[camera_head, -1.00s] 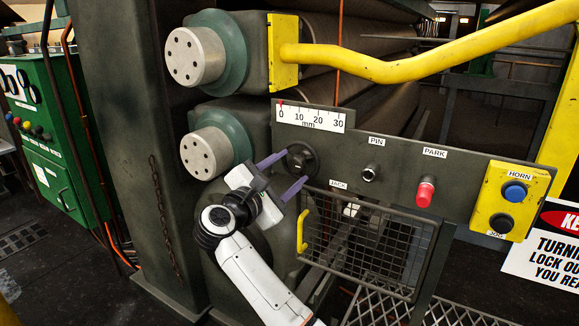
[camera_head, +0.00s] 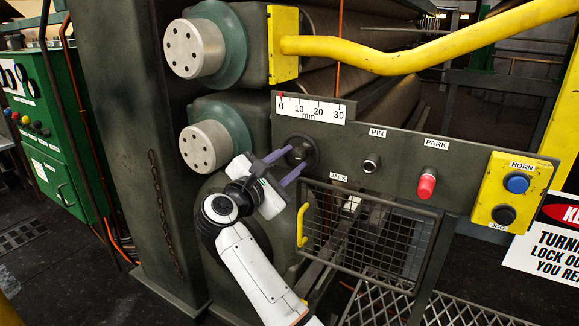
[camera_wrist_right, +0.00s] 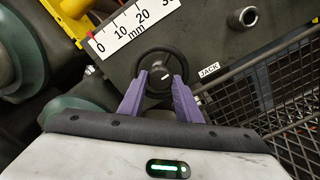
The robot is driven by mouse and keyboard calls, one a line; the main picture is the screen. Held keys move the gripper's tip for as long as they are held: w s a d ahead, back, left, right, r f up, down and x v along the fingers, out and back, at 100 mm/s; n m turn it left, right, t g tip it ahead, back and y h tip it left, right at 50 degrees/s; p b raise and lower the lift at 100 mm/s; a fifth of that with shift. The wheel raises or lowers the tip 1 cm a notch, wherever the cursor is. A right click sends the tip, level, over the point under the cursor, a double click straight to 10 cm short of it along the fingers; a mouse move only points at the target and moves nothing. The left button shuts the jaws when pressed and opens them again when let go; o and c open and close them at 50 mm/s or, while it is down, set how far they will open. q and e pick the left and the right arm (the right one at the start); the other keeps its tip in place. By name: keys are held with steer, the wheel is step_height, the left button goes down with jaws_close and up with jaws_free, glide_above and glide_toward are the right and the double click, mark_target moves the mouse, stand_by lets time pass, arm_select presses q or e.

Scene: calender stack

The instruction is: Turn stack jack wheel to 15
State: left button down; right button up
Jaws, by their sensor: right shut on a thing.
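The black jack wheel (camera_head: 300,151) is on the dark panel, above and left of the JACK label (camera_head: 338,178). It is a round rim with a hub and a white mark in the right wrist view (camera_wrist_right: 164,74). My right gripper (camera_head: 294,160) has its two purple fingers shut on the wheel, one on each side of it. They also show in the right wrist view (camera_wrist_right: 160,82). The mm scale (camera_head: 310,108) runs from 0 to 30, and its red pointer (camera_head: 281,97) stands at about 0. My left gripper is not in view.
A PIN knob (camera_head: 371,164), red PARK knob (camera_head: 427,184) and yellow HORN/JOG box (camera_head: 496,202) sit to the right. A mesh guard (camera_head: 370,238) with a yellow handle (camera_head: 302,225) lies just below. A yellow rail (camera_head: 400,58) crosses above. Rollers are at left.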

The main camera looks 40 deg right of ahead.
steer(key=shift+f+n+b, duration=0.3)
steer(key=shift+r+n, duration=0.2)
steer(key=shift+n, duration=0.5)
steer(key=n, duration=0.3)
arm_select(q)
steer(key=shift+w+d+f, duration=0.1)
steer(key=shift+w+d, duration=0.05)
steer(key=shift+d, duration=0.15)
arm_select(e)
steer(key=shift+n, duration=0.5)
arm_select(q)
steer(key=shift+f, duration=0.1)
arm_select(e)
steer(key=o, duration=1)
steer(key=shift+r, duration=0.1)
steer(key=shift+o, duration=0.2)
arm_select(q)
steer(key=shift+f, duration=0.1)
